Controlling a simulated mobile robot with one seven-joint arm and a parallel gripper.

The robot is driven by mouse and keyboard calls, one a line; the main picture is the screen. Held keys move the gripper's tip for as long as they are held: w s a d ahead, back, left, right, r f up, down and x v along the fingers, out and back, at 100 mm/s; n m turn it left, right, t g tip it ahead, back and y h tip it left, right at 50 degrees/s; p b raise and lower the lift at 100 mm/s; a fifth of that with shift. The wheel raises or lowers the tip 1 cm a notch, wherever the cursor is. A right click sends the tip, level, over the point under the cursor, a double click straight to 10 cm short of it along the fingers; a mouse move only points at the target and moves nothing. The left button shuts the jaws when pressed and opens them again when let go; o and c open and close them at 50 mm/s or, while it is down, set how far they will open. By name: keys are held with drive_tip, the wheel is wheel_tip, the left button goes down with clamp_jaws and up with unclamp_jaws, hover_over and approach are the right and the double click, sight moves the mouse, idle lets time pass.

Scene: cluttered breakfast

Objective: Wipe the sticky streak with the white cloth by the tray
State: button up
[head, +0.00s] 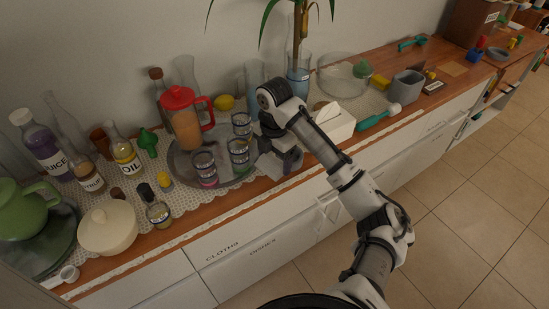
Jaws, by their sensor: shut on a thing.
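My gripper (283,166) is at the right end of the round metal tray (183,169), low over the counter. It is shut, and a pale patch at its fingers looks like the white cloth (270,166); the arm hides most of it, so its shape is unclear. The tray holds a red-lidded jug (186,122) and several dark-rimmed glasses (204,168). I cannot make out the sticky streak; it may be hidden by the arm or too faint.
A white box (335,121) stands just right of my gripper, with a teal-handled tool (378,118) beyond. Bottles, a cream lidded pot (108,230) and a green teapot (24,208) crowd the left. A tall plant vase (299,80) stands behind. The counter's front edge runs close.

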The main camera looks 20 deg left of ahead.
drive_tip(key=shift+r, duration=0.5)
wheel_tip(320, 180, up, 3)
drive_tip(key=p, duration=0.3)
drive_tip(key=shift+r, duration=0.1)
